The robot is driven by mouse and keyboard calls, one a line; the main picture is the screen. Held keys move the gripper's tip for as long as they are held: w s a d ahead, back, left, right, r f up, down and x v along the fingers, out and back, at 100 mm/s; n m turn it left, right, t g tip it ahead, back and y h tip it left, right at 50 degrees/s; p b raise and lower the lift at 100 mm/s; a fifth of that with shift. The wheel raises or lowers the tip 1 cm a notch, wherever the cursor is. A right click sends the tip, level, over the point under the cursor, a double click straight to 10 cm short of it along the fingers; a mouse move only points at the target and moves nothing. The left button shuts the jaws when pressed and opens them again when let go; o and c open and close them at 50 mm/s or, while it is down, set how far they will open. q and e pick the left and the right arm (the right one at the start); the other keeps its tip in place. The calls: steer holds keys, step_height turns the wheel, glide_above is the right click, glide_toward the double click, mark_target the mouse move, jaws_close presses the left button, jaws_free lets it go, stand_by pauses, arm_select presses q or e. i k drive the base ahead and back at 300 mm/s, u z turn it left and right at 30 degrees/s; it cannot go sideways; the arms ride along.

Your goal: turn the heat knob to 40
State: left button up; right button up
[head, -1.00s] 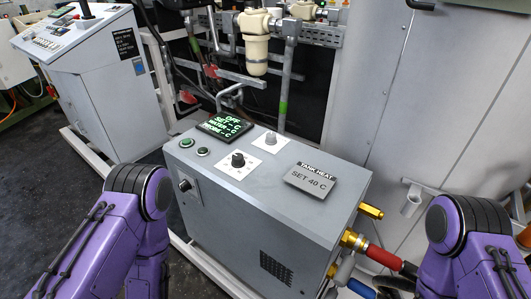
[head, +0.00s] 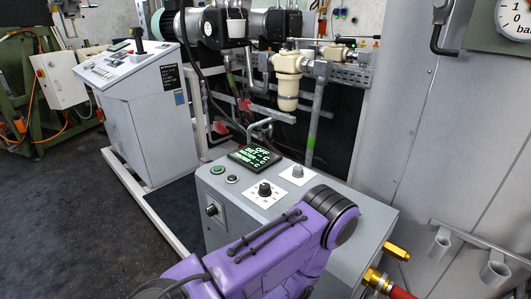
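A grey heater box stands in the lower middle of the head view, with its top panel (head: 228,207) partly in sight. A black knob on a white dial plate (head: 264,189) sits on the top, and a grey knob on a white plate (head: 298,171) is behind it to the right. Which is the heat knob I cannot tell. Another black knob (head: 211,209) is on the left side face. The tilted display (head: 255,157) shows green text with OFF on its top line. My purple arm crosses in front of the box from the lower left. Neither gripper is in view.
Two round buttons (head: 218,170) sit left of the display. Brass fittings (head: 396,251) and a red hose (head: 400,292) stick out at the box's right. A control desk (head: 147,120) stands at back left. Dark floor is clear at left.

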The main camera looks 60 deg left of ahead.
mark_target(264, 190)
steer(key=k, duration=0.4)
steer(key=u, duration=0.75)
